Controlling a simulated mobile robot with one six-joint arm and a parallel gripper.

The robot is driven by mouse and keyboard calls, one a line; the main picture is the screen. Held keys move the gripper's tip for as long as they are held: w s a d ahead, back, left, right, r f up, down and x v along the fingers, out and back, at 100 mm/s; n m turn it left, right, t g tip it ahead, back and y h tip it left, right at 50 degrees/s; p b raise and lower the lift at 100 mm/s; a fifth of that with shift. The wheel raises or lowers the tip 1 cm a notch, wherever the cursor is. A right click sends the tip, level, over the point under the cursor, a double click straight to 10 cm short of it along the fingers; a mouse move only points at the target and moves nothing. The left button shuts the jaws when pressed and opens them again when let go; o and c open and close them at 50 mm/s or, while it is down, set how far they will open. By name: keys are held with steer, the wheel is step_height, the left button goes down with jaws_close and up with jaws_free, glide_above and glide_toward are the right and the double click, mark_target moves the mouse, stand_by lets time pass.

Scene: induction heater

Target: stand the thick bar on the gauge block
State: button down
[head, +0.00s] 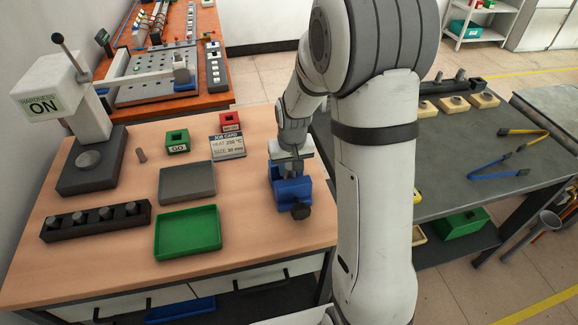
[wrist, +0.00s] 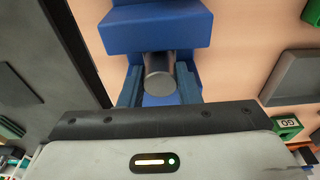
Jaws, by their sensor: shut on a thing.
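My gripper (head: 290,165) is at the blue vise (head: 291,192) on the wooden bench. In the wrist view, a short dark grey round bar (wrist: 159,76) sits between the two fingers (wrist: 159,88), which are shut on it; the blue vise body (wrist: 157,30) is right by it. I cannot tell whether the vise also grips the bar, and the head view hides it. A green block marked GO (head: 177,143) and a red block (head: 230,122), both with a square opening, stand left of the vise. No label shows which thing is the gauge block.
A grey slab (head: 187,181) and green tray (head: 188,233) lie left of the vise. A job card (head: 228,146), thin peg (head: 141,155), black rack with several pegs (head: 97,221) and hardness tester (head: 88,150) share the bench. A dark bench (head: 465,175) stands right.

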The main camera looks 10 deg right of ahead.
steer(key=c, duration=1)
jaws_free()
steer(key=r, duration=0.5)
steer(key=s+r+b, duration=0.1)
steer(key=r, duration=0.1)
steer(key=shift+r, duration=0.4)
